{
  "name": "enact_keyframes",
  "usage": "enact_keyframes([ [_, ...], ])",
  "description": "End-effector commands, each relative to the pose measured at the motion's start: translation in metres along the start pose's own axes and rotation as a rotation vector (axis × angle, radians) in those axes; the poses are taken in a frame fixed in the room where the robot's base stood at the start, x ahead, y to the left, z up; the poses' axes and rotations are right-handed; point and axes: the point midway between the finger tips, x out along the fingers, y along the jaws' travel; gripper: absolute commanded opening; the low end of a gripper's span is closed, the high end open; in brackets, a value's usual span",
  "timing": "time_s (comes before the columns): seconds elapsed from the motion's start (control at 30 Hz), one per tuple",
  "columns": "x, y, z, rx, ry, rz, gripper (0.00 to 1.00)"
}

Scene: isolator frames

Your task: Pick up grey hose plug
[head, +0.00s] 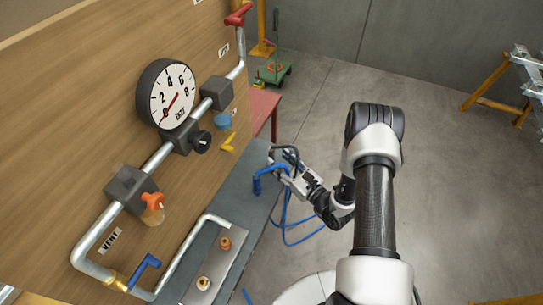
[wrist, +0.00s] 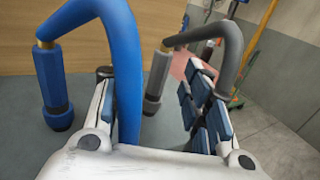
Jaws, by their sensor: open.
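The grey hose plug (wrist: 156,80) hangs upright from the end of a grey hose (wrist: 225,35) in the wrist view. My gripper (wrist: 150,74) is open, with the plug between its two fingers in the picture; I see no grip on it. The gripper also shows in the head view (head: 286,168), at the right edge of the grey bench. There the grey hose is a dark loop over the gripper, and I cannot make out the plug clearly. The lower end of the plug is near the bench top; contact is unclear.
A blue hose (wrist: 124,75) rises close in front of my left finger, and its blue plug (wrist: 54,85) hangs left of it. The grey bench (head: 258,212) runs along a wooden panel (head: 60,110) with pipes and a gauge (head: 170,95). Open floor lies right.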

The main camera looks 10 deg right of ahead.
Motion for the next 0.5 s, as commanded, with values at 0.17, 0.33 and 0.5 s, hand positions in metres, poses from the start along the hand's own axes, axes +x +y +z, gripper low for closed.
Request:
enact_keyframes([
  [0.17, 0.016, 0.0, -0.002, -0.002, -0.002, 0.003, 0.44],
  [0.33, 0.042, 0.0, -0.005, -0.003, -0.002, 0.003, 0.44],
  [0.5, 0.054, -0.001, -0.005, 0.0, 0.0, 0.0, 0.44],
])
